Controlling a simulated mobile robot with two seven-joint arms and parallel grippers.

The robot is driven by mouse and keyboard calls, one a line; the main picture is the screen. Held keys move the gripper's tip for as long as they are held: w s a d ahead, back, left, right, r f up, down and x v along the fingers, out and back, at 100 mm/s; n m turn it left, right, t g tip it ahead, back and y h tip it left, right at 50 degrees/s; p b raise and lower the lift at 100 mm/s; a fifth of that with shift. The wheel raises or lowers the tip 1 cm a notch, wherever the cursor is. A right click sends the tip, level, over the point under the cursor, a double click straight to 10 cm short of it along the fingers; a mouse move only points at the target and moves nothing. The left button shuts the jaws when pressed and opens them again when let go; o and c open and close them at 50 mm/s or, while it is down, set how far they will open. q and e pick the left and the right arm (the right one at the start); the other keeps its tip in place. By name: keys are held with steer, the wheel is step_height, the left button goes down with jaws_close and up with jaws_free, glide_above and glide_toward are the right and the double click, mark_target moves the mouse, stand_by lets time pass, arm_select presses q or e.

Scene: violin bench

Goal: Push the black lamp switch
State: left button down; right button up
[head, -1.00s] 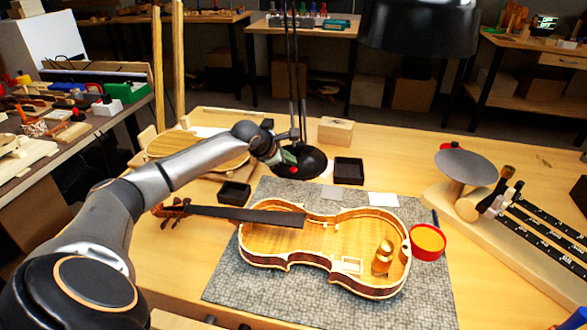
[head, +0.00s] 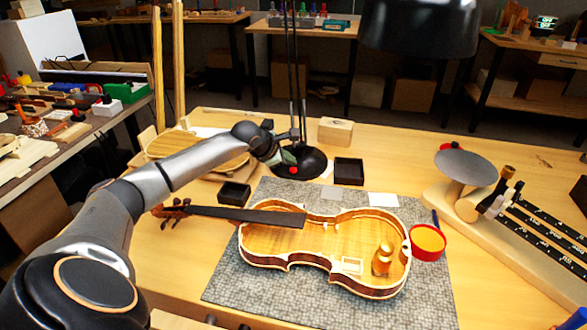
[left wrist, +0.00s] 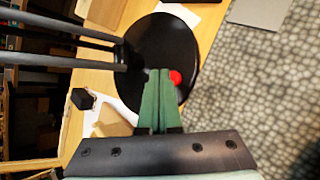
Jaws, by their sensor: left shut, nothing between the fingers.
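The black lamp stands at the back of the bench, with its shade (head: 420,25) at upper right and its round black base (head: 314,164) behind the mat. A small red button (head: 293,170) sits on the base; it also shows in the left wrist view (left wrist: 175,77), just right of the fingertips. My left gripper (head: 289,158) is over the near left part of the base, its green fingers (left wrist: 159,73) shut and empty. The fingertips are beside the button in the picture; whether they touch it I cannot tell. My right gripper is out of view.
The lamp's thin poles (head: 296,75) rise close behind my gripper. Two small black trays (head: 348,171) (head: 234,193) flank the base. An open violin body (head: 330,245) lies on the grey mat (head: 235,280). A small black block (left wrist: 82,98) is left of the fingers.

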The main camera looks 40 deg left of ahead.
arm_select(q)
steer(key=shift+f, duration=0.1)
stand_by(0.5)
steer(key=shift+f+b, duration=0.35)
steer(key=shift+b, duration=0.1)
steer(key=shift+f, duration=0.1)
stand_by(0.3)
steer(key=shift+r, duration=0.55)
steer(key=shift+r+p, duration=2.15)
steer(key=shift+r, duration=0.85)
